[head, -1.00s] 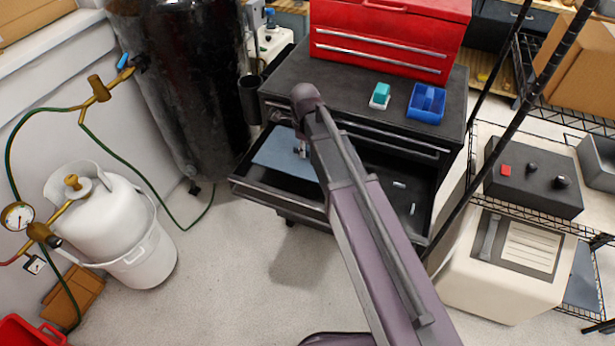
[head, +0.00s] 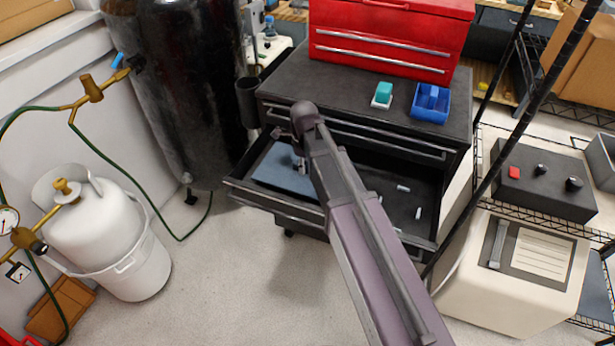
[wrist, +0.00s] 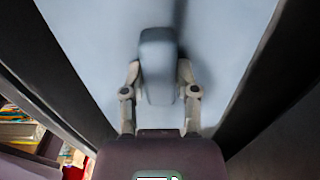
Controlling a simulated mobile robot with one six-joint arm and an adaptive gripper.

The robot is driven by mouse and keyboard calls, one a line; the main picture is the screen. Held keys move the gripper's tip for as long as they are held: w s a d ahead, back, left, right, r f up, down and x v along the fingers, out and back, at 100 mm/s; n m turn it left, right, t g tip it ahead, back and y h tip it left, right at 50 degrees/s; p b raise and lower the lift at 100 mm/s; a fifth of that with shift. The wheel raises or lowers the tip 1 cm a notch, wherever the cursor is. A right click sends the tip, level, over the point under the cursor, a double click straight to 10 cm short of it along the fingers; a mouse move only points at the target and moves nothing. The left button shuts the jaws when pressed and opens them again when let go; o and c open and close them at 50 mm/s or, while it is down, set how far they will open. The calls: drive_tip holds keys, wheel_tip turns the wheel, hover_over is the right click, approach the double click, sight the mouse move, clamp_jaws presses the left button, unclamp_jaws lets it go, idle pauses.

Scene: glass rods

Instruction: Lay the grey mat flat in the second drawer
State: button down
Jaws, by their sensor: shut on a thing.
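The grey mat (head: 283,172), blue-grey in colour, is inside the left part of the open drawer (head: 262,202) under the black cabinet's top front. It looks flat there; whether it fully touches the drawer floor I cannot tell. My gripper (head: 300,165) is over the mat, partly hidden behind my arm. In the wrist view the mat (wrist: 85,35) fills the middle between dark bands. There my gripper (wrist: 158,85) is shut on a raised, rounded blue-grey piece that matches the mat.
Small white pieces (head: 403,188) lie in the drawer's right part. On the cabinet top (head: 345,85) are a red toolbox (head: 390,45), a blue tray (head: 430,103) and a teal-and-white block (head: 382,95). A dark cylinder (head: 180,90) stands left; a shelf rack stands right.

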drive_tip(key=shift+f, duration=0.1)
idle(0.3)
drive_tip(key=shift+f+b, duration=1.8)
drive_tip(key=shift+b, duration=0.1)
drive_tip(key=shift+f, duration=0.15)
drive_tip(key=shift+c, duration=1.8)
unclamp_jaws()
wheel_tip(320, 180, up, 12)
drive_tip(key=p, duration=1.2)
drive_tip(key=shift+r, duration=0.2)
